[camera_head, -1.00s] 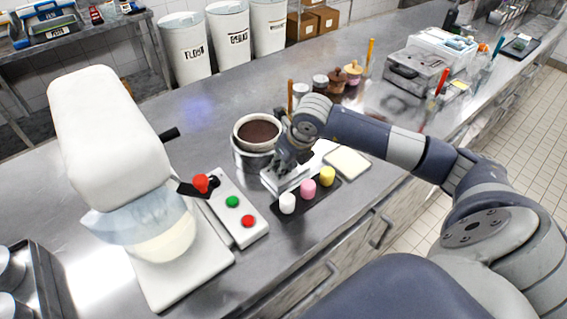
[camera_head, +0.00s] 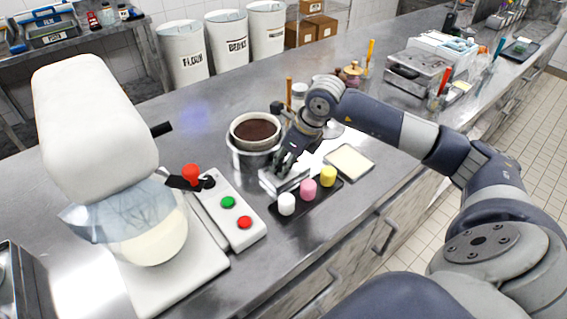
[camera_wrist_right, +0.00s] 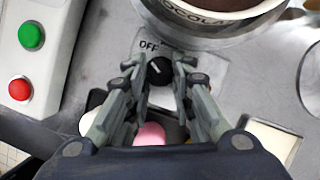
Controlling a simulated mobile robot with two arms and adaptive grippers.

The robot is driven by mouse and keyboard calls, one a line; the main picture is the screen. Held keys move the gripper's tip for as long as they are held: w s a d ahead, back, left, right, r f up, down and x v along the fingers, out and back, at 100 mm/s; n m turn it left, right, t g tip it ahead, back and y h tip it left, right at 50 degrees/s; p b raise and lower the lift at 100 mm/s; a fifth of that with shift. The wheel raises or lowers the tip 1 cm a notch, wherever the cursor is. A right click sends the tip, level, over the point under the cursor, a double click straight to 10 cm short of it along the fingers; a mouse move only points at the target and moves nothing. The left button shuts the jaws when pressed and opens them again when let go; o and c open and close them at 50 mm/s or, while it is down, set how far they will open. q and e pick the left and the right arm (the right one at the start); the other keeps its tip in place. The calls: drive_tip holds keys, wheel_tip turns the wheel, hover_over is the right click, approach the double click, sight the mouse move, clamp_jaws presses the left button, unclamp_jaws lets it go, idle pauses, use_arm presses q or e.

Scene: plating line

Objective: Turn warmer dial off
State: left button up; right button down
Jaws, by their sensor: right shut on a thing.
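The black warmer dial (camera_wrist_right: 158,70) sits on a light control plate with the word OFF beside it, in the right wrist view. A short light mark shows on the dial, but its exact direction is hard to tell. My right gripper (camera_wrist_right: 160,76) is shut on the dial, one finger on each side. In the head view my right gripper (camera_head: 284,163) reaches down to the warmer's pale control box (camera_head: 270,182), and the hand hides the dial. The warmer pot (camera_head: 236,152) with dark chocolate (camera_head: 256,130) stands just behind. My left gripper is not in view.
A dark tray with a white (camera_head: 287,204), a pink (camera_head: 308,189) and a yellow piece (camera_head: 328,176) lies right in front of the hand. A button panel (camera_head: 215,190) and the mixer (camera_head: 95,130) stand left. A pale-topped tray (camera_head: 349,160) lies right.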

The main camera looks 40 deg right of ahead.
drive_tip(key=c, duration=1.3)
unclamp_jaws()
drive_tip(key=shift+c, duration=0.2)
drive_tip(key=shift+r, duration=0.1)
drive_tip(key=v, duration=1.2)
drive_tip(key=shift+w, duration=0.1)
